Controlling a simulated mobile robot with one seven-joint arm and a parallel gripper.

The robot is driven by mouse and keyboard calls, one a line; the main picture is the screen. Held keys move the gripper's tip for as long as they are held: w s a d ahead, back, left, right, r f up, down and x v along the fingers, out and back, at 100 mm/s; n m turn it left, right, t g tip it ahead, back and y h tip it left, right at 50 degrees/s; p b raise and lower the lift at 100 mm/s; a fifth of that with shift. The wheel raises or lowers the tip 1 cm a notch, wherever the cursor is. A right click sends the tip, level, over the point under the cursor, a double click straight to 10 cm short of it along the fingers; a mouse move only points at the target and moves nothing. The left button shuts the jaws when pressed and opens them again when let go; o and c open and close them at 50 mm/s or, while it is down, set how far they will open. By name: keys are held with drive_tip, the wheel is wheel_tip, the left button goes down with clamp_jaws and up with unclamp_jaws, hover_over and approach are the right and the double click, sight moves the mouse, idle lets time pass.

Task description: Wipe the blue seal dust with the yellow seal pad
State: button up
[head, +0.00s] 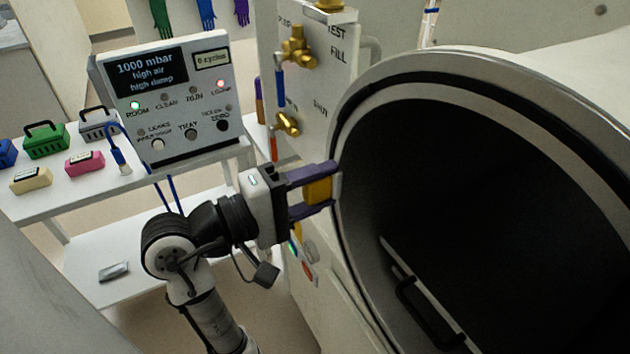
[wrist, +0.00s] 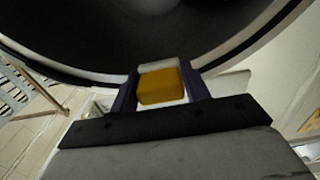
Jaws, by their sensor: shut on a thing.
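My gripper (head: 318,189) is shut on the yellow seal pad (head: 317,190), which sits between its purple fingers. The pad also shows in the wrist view (wrist: 162,87), with a pale layer along its edges. In the head view the pad is at the left rim of the big round chamber opening (head: 341,140). It looks close to the rim, but I cannot tell whether it touches. The rim also curves behind the pad in the wrist view (wrist: 240,50). I cannot make out any blue dust on the visible part of the seal.
A control panel (head: 170,95) and a valve board (head: 322,70) with brass valves stand behind my arm. A white bench (head: 60,205) at left holds green, blue and grey baskets and pink and cream blocks. Inside the dark chamber is a tray with a black handle (head: 425,310).

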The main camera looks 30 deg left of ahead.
drive_tip(key=shift+p+v, duration=0.7)
drive_tip(key=shift+v, duration=2.35)
drive_tip(key=shift+a, duration=0.1)
drive_tip(key=shift+p+v, duration=0.5)
drive_tip(key=shift+v, duration=0.95)
